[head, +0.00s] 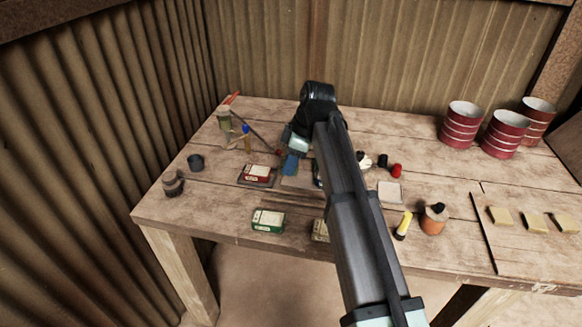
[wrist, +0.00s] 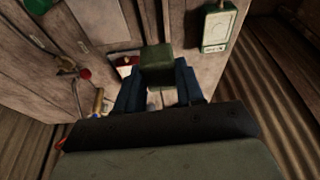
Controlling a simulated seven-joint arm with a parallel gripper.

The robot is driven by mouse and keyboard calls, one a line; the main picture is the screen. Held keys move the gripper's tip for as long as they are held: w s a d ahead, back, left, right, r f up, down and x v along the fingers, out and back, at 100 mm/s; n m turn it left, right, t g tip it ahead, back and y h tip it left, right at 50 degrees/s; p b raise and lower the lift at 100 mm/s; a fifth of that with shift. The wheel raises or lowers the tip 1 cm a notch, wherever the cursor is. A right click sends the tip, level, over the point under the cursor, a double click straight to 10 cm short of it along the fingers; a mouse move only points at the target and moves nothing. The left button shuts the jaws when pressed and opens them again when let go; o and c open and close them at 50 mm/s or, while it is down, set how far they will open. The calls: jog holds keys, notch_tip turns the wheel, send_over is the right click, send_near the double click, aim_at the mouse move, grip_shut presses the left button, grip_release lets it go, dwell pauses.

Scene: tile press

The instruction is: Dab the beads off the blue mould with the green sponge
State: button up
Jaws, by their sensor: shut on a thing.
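The green sponge (wrist: 157,62) is a dark green block held between the two blue fingers of my gripper (wrist: 158,84) in the wrist view. In the head view my gripper (head: 291,164) hangs over the middle of the bench, beside the red tin, and the sponge cannot be made out there. I cannot pick out the blue mould or its beads for sure. A dark-edged item (head: 317,173) is mostly hidden behind my arm. A flat grey-brown plate (head: 296,183) lies beneath my gripper.
Red drums (head: 460,123), an orange jar (head: 433,220) and tan blocks (head: 500,216) are on the right.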

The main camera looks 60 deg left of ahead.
jog(key=o, duration=0.5)
jog(key=c, duration=0.4)
jog(key=shift+w+d+f, duration=0.15)
jog(key=shift+w+d, duration=0.05)
jog(key=shift+w, duration=2.25)
jog(key=shift+w+d+f, duration=0.15)
jog(key=shift+w+d, duration=0.1)
jog(key=shift+w, duration=2.2)
jog(key=shift+w+d+f, duration=0.15)
jog(key=shift+w+d, duration=0.05)
jog(key=shift+w, duration=2.25)
